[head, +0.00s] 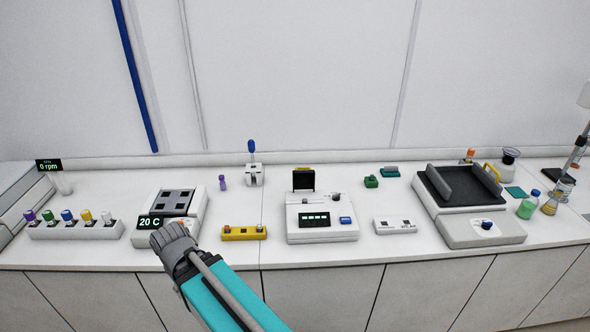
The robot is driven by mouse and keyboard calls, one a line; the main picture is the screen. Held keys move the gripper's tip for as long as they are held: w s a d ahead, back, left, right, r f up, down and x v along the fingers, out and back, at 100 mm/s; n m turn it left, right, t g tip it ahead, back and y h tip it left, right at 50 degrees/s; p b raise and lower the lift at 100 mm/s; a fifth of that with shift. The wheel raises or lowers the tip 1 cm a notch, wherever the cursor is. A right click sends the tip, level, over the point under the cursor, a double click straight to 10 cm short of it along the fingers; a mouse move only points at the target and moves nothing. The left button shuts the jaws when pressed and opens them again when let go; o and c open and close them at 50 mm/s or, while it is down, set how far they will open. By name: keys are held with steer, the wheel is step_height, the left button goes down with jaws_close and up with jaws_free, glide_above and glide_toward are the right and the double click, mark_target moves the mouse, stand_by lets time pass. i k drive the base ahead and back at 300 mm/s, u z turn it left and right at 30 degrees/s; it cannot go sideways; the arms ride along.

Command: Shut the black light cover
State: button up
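The black light cover (303,181) stands raised, roughly upright, at the back left of a white bench instrument (322,237). A yellow strip shows along the cover's top edge. The instrument has a dark display with lit green marks and a blue button on its front. My arm comes up from the bottom of the head view. Its dark grey end, my gripper (170,238), is in front of the heater block marked 20 C, well to the left of the cover and apart from it. Its fingers are not clear, so open or shut cannot be told.
A yellow rack (244,233) lies between my gripper and the instrument. A small white rack (394,226) is at its right, with a large shaker (471,232) beyond. Bare bench surrounds the instrument.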

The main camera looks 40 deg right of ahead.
mark_target(305, 179)
steer(key=k, duration=1.35)
steer(key=z, duration=1.25)
steer(key=i, duration=1)
steer(key=z, duration=0.1)
